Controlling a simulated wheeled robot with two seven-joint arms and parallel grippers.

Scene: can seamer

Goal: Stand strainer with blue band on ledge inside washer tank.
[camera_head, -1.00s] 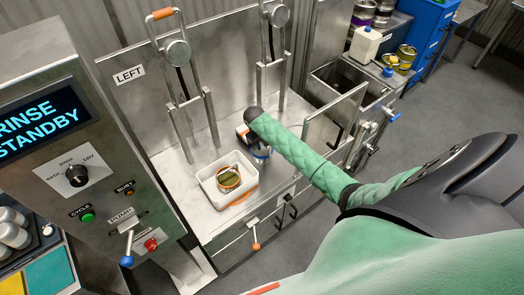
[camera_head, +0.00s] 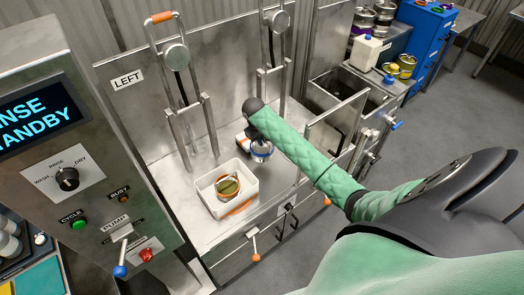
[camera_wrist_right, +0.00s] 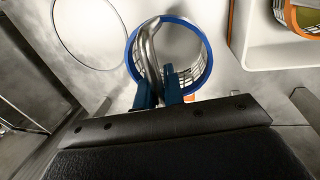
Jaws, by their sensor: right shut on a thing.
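The strainer with the blue band (camera_head: 262,151) is a round wire mesh basket with a blue rim, at the right of the steel bench. My right gripper (camera_head: 251,136) is at its far left side in the head view. In the right wrist view, the right gripper's blue fingers (camera_wrist_right: 160,88) are shut on the curved metal handle of the strainer (camera_wrist_right: 204,63). I cannot tell whether the strainer touches the bench. An open steel tank (camera_head: 342,82) stands right of the bench; its ledge is not clear. My left gripper is out of view.
A white bin (camera_head: 249,181) on the bench holds an orange-banded strainer (camera_head: 228,187). Upright steel frames with round heads (camera_head: 176,58) stand behind. A steel panel (camera_head: 337,122) stands between bench and tank. The control panel (camera_head: 65,180) is at left.

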